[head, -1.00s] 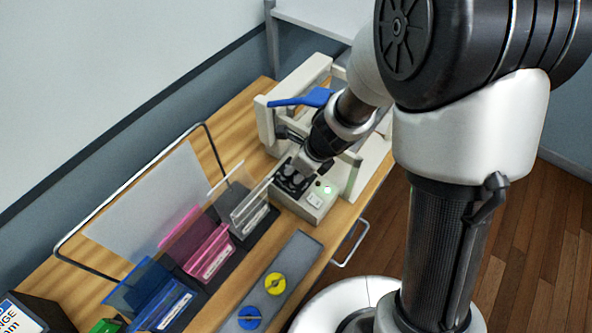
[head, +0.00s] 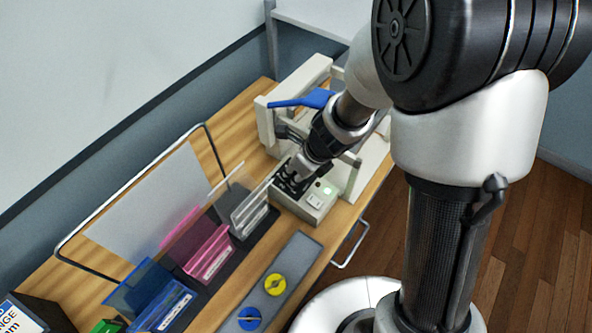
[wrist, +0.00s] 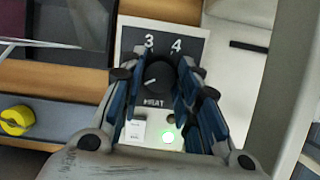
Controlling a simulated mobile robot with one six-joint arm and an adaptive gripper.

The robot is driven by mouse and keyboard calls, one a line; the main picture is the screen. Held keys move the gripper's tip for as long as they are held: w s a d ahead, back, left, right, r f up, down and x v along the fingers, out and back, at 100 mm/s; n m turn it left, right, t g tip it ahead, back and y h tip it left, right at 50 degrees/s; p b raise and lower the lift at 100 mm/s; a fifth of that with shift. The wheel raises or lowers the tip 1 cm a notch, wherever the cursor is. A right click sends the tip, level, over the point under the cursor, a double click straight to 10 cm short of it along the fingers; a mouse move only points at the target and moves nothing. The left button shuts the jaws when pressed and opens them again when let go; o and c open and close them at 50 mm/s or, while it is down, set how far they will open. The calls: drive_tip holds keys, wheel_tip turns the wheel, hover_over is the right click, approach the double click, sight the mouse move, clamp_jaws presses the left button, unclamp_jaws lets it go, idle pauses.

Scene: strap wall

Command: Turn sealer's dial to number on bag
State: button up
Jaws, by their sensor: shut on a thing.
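The sealer (head: 266,125) is a cream machine with a blue lever (head: 300,101), standing at the far end of the bench. Its control panel (head: 316,203) faces up near the bench edge. In the wrist view the black round dial (wrist: 158,75) sits below printed numbers 3 and 4; other numbers are hidden. A pale mark shows on the dial's lower left. My gripper (head: 287,184) is down at the panel, its blue-lined fingers (wrist: 160,78) shut on the dial from both sides. I cannot read a number on any bag.
Clear, pink (head: 207,250) and blue (head: 150,292) holders stand in a row left of the panel. A grey strip with yellow (head: 275,284) and blue (head: 249,318) knobs lies in front.

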drive_tip(key=m, duration=0.4)
drive_tip(key=shift+t+h+p, duration=0.4)
drive_tip(key=m+p, duration=0.1)
drive_tip(key=m, duration=0.2)
drive_tip(key=shift+s+a+m+h, duration=0.1)
drive_tip(key=shift+m+h, duration=0.3)
drive_tip(key=m+h+p, duration=0.1)
drive_tip(key=m, duration=0.3)
drive_tip(key=shift+r+m, duration=0.1)
drive_tip(key=shift+m, duration=0.2)
drive_tip(key=m+h+p, duration=0.1)
drive_tip(key=m+p, duration=0.1)
drive_tip(key=m, duration=0.1)
drive_tip(key=shift+m, duration=0.4)
drive_tip(key=m+p, duration=0.2)
drive_tip(key=m, duration=0.1)
drive_tip(key=shift+a+m+g+h+p, duration=0.1)
drive_tip(key=shift+m+g+h+p, duration=0.2)
drive_tip(key=shift+g, duration=0.1)
drive_tip(key=m+p, duration=0.2)
drive_tip(key=m, duration=0.1)
drive_tip(key=shift+r+g+h, duration=0.1)
drive_tip(key=shift+g+h, duration=0.2)
drive_tip(key=shift+g, duration=0.1)
drive_tip(key=m+g+p, duration=0.1)
drive_tip(key=m+p, duration=0.2)
drive_tip(key=m, duration=0.3)
drive_tip(key=shift+w+p, duration=0.2)
drive_tip(key=shift+p, duration=0.1)
drive_tip(key=shift+m, duration=0.3)
